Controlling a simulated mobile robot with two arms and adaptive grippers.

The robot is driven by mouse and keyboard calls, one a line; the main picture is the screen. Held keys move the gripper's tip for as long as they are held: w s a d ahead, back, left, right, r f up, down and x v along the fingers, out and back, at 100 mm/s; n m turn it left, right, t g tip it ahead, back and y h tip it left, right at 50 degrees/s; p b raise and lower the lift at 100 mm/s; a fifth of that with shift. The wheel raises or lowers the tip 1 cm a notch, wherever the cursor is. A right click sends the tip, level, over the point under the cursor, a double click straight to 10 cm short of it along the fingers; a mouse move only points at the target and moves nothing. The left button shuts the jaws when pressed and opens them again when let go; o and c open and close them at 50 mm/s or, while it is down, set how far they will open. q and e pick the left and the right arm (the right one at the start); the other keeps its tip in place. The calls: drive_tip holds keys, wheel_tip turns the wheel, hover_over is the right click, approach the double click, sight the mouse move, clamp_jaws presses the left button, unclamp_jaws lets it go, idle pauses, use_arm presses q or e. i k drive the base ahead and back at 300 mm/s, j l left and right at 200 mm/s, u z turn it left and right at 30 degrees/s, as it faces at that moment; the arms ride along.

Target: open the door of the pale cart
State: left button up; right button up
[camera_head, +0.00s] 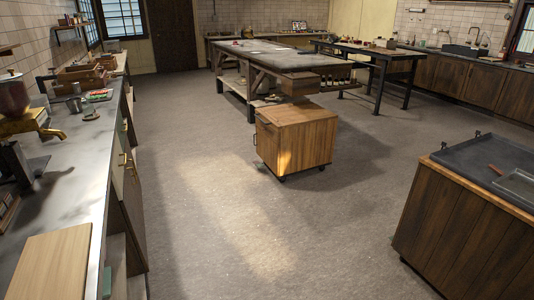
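The pale cart (308,143) is a low wooden box on small dark casters. It stands on the open floor a little right of the middle of the view. Its narrow left face (267,145) is in view and looks shut, with a small handle (255,139) at its left edge. I cannot tell for sure which face is the door. Neither of my grippers is in view, so their states do not show.
A large workbench (262,57) stands behind the cart. A long counter (75,165) runs along the left, and a dark-topped wooden cabinet (460,235) stands at the near right. The grey floor (215,215) before the cart is clear.

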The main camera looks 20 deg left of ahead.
sight(266, 149)
drive_tip(key=i+l+u, duration=0.1)
drive_tip(key=i, duration=0.4)
drive_tip(key=i+u, duration=0.8)
drive_tip(key=i+l+u, duration=0.1)
drive_tip(key=u, duration=0.35)
drive_tip(key=i+j, duration=0.1)
drive_tip(key=i, duration=0.85)
drive_tip(key=i+j, duration=0.15)
drive_tip(key=i, duration=0.8)
drive_tip(key=j+u, duration=0.05)
